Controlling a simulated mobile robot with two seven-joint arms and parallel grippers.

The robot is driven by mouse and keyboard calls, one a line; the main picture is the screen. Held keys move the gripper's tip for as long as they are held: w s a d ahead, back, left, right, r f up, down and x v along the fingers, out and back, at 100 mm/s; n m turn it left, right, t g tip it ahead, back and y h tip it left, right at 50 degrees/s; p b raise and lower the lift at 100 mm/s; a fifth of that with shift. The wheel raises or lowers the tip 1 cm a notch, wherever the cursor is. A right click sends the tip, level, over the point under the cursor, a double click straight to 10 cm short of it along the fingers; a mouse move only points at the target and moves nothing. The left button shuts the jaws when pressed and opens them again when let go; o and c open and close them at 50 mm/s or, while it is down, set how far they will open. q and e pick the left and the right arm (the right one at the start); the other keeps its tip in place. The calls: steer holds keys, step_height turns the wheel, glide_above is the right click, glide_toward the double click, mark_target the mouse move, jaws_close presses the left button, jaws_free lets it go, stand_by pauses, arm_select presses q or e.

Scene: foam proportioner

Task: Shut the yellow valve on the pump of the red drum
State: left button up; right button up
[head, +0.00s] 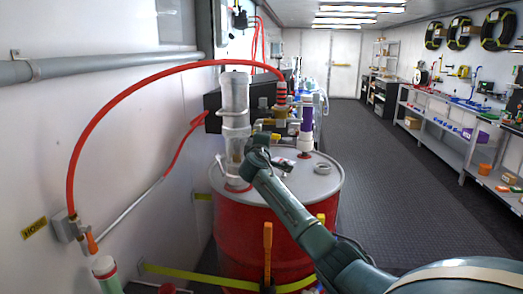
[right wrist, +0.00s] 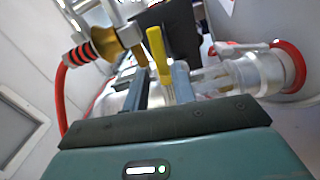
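The red drum (head: 232,235) stands left of the aisle with a grey lid. Its pump has a tall pale cylinder (head: 236,95) rising from the lid. In the right wrist view the yellow valve handle (right wrist: 157,48) points up between my right gripper's fingers (right wrist: 160,82). The fingers look apart, one on each side of the handle, and I see no clear grip on it. In the head view my right arm reaches across the lid to the pump, and its gripper (head: 258,143) is small there; I cannot make out the yellow handle. My left gripper is not in view.
A red hose (head: 130,88) arches from the wall fitting to a red-and-black banded fitting (head: 281,92) by the pump. A purple-topped cylinder (head: 306,118) and a grey ring (head: 322,168) are on the lid. A yellow strap (head: 190,275) crosses low. The aisle floor (head: 400,190) is clear.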

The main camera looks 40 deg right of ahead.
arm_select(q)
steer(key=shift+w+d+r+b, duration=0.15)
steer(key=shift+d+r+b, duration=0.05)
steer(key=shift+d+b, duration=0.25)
arm_select(e)
steer(key=v, duration=0.6)
steer(key=shift+s+a, duration=0.25)
